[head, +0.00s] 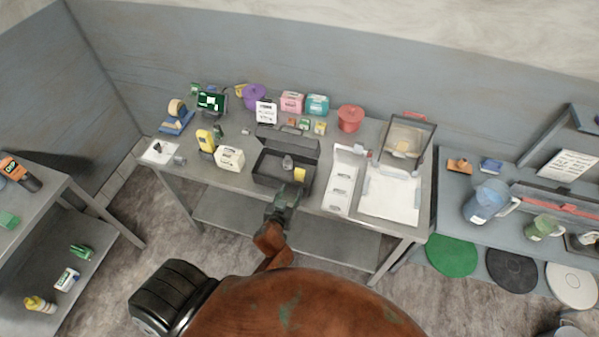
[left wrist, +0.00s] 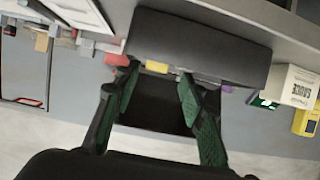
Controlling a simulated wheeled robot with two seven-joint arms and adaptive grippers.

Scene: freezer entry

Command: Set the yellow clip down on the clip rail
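A small yellow piece (head: 300,174), which looks like the yellow clip, is in a dark open box (head: 267,180) on the middle table, beside a small grey piece (head: 287,163). My left gripper (head: 284,196) is at the near side of this box. In the left wrist view its two green-padded fingers (left wrist: 160,75) are spread apart with nothing visibly held. A yellow patch (left wrist: 157,66) shows between the fingertips, apart from both; I cannot tell if it is the same piece. I cannot clearly identify the clip rail. My right gripper is not in view.
A white sauce box (head: 230,158) and a yellow bottle (head: 205,141) stand left of the dark box. A white partitioned tray (head: 342,180) is to its right. A red pot (head: 349,118) and several small boxes stand behind. Another table with a blue jug (head: 485,202) is at right.

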